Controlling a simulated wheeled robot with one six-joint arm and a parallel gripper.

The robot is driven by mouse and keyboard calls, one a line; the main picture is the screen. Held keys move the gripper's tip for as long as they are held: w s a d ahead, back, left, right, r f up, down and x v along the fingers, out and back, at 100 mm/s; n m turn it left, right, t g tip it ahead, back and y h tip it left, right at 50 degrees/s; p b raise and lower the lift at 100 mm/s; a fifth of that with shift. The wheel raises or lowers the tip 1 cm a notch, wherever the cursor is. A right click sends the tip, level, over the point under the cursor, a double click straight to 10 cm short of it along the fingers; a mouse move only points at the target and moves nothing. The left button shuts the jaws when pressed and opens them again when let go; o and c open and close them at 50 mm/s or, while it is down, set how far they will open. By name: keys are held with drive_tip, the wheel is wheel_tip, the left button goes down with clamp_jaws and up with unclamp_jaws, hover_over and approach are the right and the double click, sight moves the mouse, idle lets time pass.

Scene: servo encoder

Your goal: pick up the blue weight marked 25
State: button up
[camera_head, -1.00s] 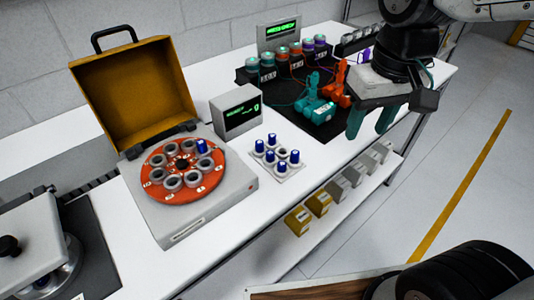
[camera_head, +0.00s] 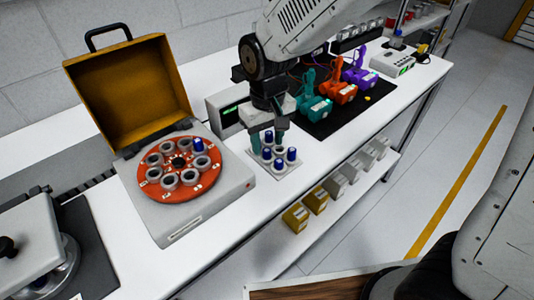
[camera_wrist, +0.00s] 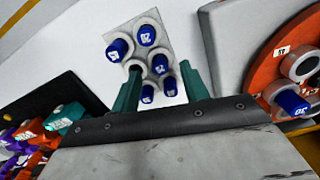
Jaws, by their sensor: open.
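A pale rack (camera_head: 290,174) on the bench holds several blue weights (camera_head: 291,154). In the wrist view the rack (camera_wrist: 122,28) shows blue-capped weights, one at its edge (camera_wrist: 118,48), one with a two-digit mark (camera_wrist: 147,35), and others nearer my fingers (camera_wrist: 161,66). The marks are small and turned; I cannot tell for sure which reads 25. My gripper (camera_head: 268,142) is open above the rack, pointing down. Its teal fingers (camera_wrist: 161,78) stand either side of the nearer weights in the wrist view. I cannot tell its height or whether it touches any.
Left of the rack is an orange disc (camera_head: 208,178) on a grey box, holding one blue weight (camera_wrist: 291,102) marked 30 and several rings. A small grey display box (camera_head: 224,110) stands close behind my gripper. Small teal, orange and purple arms stand on a black mat (camera_head: 322,128).

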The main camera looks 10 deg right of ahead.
sight(267, 155)
drive_tip(key=shift+f, duration=1.45)
clamp_jaws()
drive_tip(key=shift+w+r, duration=0.1)
drive_tip(key=shift+r, duration=0.1)
